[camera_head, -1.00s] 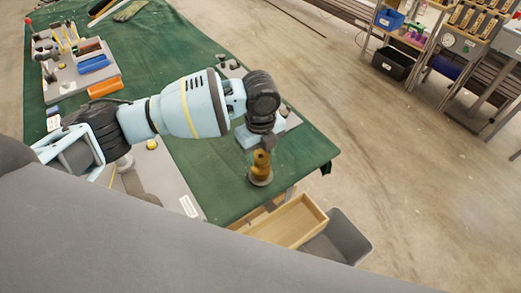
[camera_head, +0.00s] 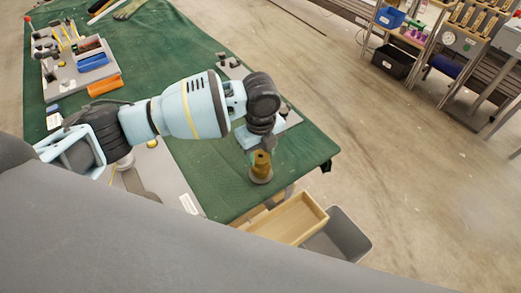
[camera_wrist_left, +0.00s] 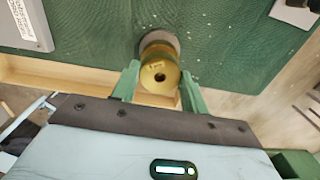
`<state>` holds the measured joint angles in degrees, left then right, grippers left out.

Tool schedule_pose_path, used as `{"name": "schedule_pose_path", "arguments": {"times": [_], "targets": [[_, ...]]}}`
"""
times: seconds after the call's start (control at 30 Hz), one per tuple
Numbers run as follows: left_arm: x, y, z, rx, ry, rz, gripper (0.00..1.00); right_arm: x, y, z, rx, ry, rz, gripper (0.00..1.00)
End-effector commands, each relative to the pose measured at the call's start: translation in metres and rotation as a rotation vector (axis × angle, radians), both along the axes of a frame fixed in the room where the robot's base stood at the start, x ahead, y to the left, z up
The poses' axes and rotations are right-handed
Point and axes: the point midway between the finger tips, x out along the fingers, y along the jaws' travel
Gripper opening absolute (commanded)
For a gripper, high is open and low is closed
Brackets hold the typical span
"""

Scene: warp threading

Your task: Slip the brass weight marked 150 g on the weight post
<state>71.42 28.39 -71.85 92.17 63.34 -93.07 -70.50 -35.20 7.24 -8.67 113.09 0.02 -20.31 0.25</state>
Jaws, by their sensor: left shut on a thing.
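The brass weight (camera_head: 261,163) is at the near right corner of the green table. In the left wrist view the brass weight (camera_wrist_left: 159,74) has a dark hole in its top face and a mark too small to read. My left gripper (camera_head: 259,152) points down over it. In the wrist view the fingers of my left gripper (camera_wrist_left: 158,88) stand on both sides of the weight, shut on it. A round grey base (camera_head: 262,178) shows under the weight. I cannot make out the weight post. My right gripper is not in view.
A tool tray (camera_head: 75,70) lies at the far left of the green table (camera_head: 215,180). The table around the weight is mostly clear.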

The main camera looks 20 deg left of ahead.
Motion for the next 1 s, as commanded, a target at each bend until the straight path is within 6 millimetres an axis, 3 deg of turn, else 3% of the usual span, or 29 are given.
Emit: {"name": "schedule_pose_path", "arguments": {"times": [0.37, 0.4, 0.53, 0.77, 0.9, 1.0], "targets": [[0.0002, -0.0002, 0.0001, -0.001, -0.001, 0.0, 0.18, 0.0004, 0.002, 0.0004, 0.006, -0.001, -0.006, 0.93], [0.0002, -0.0002, 0.0001, -0.001, -0.001, 0.0, 0.49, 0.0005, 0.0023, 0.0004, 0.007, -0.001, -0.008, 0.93], [0.0002, -0.0001, 0.0001, -0.001, -0.001, 0.0, 0.66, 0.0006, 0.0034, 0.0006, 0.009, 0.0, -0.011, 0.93], [-0.0001, 0.0001, -0.0004, 0.0, 0.0, 0.0, 0.71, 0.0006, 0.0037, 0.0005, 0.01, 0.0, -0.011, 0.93], [-0.0002, 0.0001, -0.0005, 0.001, 0.001, 0.0, 0.88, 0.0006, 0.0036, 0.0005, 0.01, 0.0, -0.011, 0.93], [-0.0001, 0.0002, -0.0004, 0.0, 0.0, 0.0, 0.88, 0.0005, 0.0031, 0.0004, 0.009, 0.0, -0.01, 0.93]]}}
